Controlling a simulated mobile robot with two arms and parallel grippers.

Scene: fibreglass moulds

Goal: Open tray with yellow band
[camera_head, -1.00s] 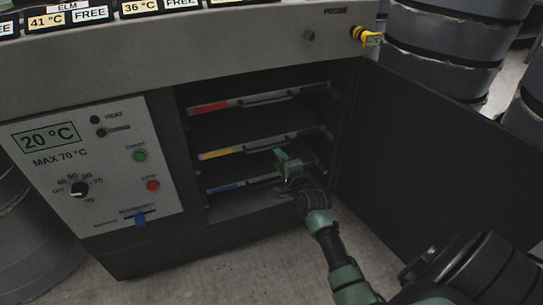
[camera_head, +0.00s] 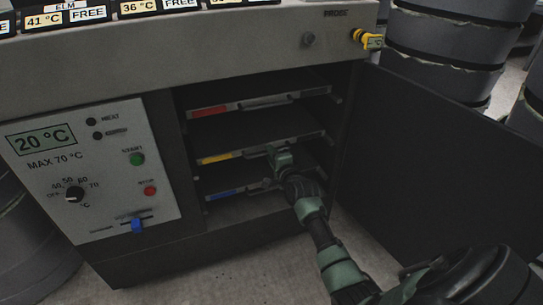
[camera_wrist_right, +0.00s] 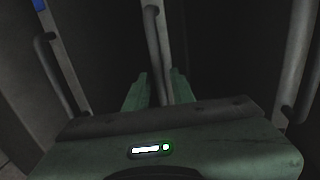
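The tray with the yellow band (camera_head: 214,158) is the middle of three trays in the open oven cabinet, and it sits in its slot. My right gripper (camera_head: 279,157) is at the right part of its front bar handle in the head view. In the right wrist view, the yellow-band tray's handle (camera_wrist_right: 155,45) runs between the two green fingers (camera_wrist_right: 158,88). The fingers look spread around the bar, with a narrow dark gap beside it; firm contact cannot be made out. My left gripper is not in view.
The red-band tray (camera_head: 212,110) is above and the blue-band tray (camera_head: 226,193) below, both in their slots. The cabinet door (camera_head: 430,165) stands open at the right. A control panel (camera_head: 90,170) reading 20 °C is at the left.

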